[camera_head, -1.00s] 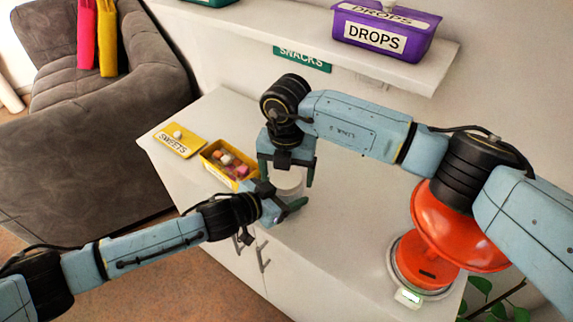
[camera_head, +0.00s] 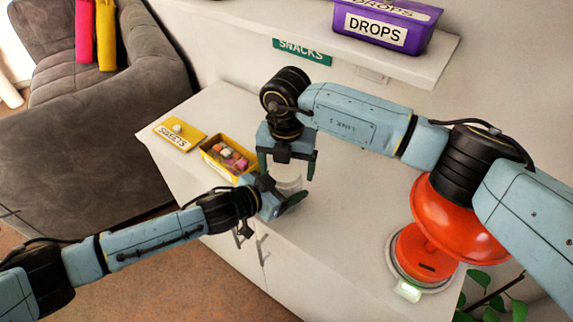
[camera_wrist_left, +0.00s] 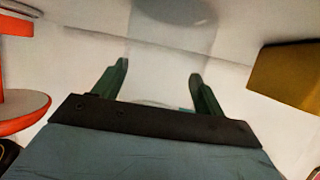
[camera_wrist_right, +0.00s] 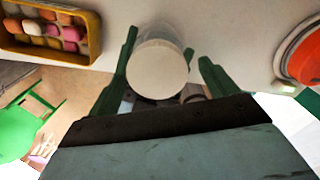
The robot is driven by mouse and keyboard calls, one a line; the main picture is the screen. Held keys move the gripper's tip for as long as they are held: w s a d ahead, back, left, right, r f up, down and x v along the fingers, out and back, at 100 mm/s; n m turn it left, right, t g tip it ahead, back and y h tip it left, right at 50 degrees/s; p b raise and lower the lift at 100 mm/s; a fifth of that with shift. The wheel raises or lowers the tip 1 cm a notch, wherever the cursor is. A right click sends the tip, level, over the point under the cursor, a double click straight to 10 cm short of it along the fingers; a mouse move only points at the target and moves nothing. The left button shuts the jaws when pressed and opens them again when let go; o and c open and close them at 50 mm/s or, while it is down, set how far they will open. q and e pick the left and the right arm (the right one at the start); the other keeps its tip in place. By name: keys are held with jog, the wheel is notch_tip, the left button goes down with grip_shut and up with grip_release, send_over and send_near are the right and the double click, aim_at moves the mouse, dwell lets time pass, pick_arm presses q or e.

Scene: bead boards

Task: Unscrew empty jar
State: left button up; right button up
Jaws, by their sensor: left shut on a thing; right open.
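The jar (camera_head: 287,183) is clear and stands upright on the white cabinet top, with a pale round lid (camera_wrist_right: 157,70) on it. No contents can be made out through its wall. My left gripper (camera_head: 284,193) is shut around the jar's body from the front left. In the left wrist view, its two green fingers (camera_wrist_left: 160,78) flank the see-through jar. My right gripper (camera_head: 287,170) points down from above, open, with one finger on each side of the lid. The right wrist view shows the lid between its fingers (camera_wrist_right: 168,62), with a gap beside it.
A yellow box of sweets (camera_head: 214,164) stands left of the jar, with its lid (camera_head: 180,139) labelled SWEETS lying beyond. A shelf (camera_head: 400,66) with a purple DROPS box (camera_head: 385,28) overhangs behind. The cabinet's middle right is clear.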

jog(key=shift+r, duration=2.25)
pick_arm(q)
jog(key=o, duration=1.9)
jog(key=shift+o, duration=0.3)
jog(key=shift+s, duration=0.1)
